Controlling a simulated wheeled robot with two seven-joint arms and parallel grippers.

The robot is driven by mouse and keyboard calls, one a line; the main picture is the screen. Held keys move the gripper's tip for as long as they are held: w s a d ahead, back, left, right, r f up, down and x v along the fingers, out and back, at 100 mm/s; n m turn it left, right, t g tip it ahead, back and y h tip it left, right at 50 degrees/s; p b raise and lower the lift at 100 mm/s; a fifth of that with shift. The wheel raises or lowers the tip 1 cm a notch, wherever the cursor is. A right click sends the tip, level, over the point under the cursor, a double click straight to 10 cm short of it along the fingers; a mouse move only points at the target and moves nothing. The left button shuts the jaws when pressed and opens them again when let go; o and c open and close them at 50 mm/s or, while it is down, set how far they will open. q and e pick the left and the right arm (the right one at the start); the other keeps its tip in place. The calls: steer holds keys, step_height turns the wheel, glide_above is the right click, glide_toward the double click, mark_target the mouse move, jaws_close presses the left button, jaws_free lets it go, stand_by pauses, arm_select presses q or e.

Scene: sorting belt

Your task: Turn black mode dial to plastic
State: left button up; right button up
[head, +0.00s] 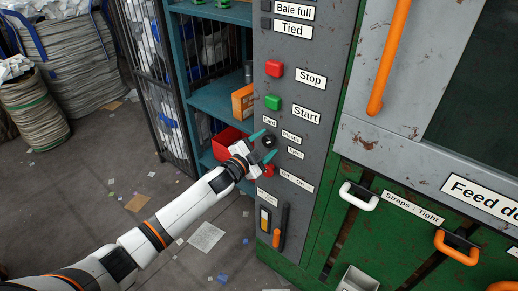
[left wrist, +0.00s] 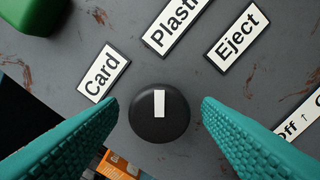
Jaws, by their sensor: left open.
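The black mode dial (left wrist: 159,118) is a round knob with a white pointer mark on the grey panel. In the left wrist view its mark points straight up in the picture, between the Card label (left wrist: 103,73) and the Plastic label (left wrist: 178,22), nearer the Plastic side. The Eject label (left wrist: 237,30) is further right. My left gripper (left wrist: 160,112) is open, with one teal finger on each side of the dial and a gap visible on both sides. In the head view the dial (head: 269,141) shows between the fingers of my left gripper (head: 264,145). My right gripper is not in view.
Above the dial are a green Start button (head: 273,102) and a red Stop button (head: 274,69). A red control (head: 268,171) sits just below my gripper. A lever with an orange grip (head: 277,238) is lower on the panel. Teal shelving (head: 215,101) stands to the left.

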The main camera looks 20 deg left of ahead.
arm_select(q)
steer(key=b+v, duration=0.1)
steer(key=v, duration=1.1)
steer(key=shift+w, duration=0.1)
steer(key=s+a+f+n+g+y, duration=0.2)
steer(key=f, duration=0.8)
steer(key=s+a+f+n+g+y, duration=0.1)
steer(key=a+f+n+y, duration=0.15)
steer(key=f, duration=0.65)
steer(key=s+a+f+n+g+y, duration=0.1)
steer(key=s+f+n+g, duration=0.1)
steer(key=s+f, duration=0.45)
steer(key=s+a+f+n+g, duration=0.15)
steer(key=s+f, duration=0.25)
steer(key=f, duration=0.6)
steer(key=s+d+f+n+g, duration=0.1)
steer(key=s+f, duration=0.5)
steer(key=s, duration=0.6)
steer(key=s+d+f+n+g, duration=0.1)
steer(key=s+d+f+g, duration=0.3)
steer(key=s, duration=0.8)
steer(key=s+d+f+n+g, duration=0.1)
steer(key=s+f+g, duration=0.3)
steer(key=s+f, duration=0.4)
steer(key=s+d, duration=0.1)
steer(key=s, duration=0.2)
steer(key=shift+s+d+f+n+y, duration=0.3)
steer(key=shift+s+d+f+y, duration=0.05)
steer(key=shift+s+f, duration=0.05)
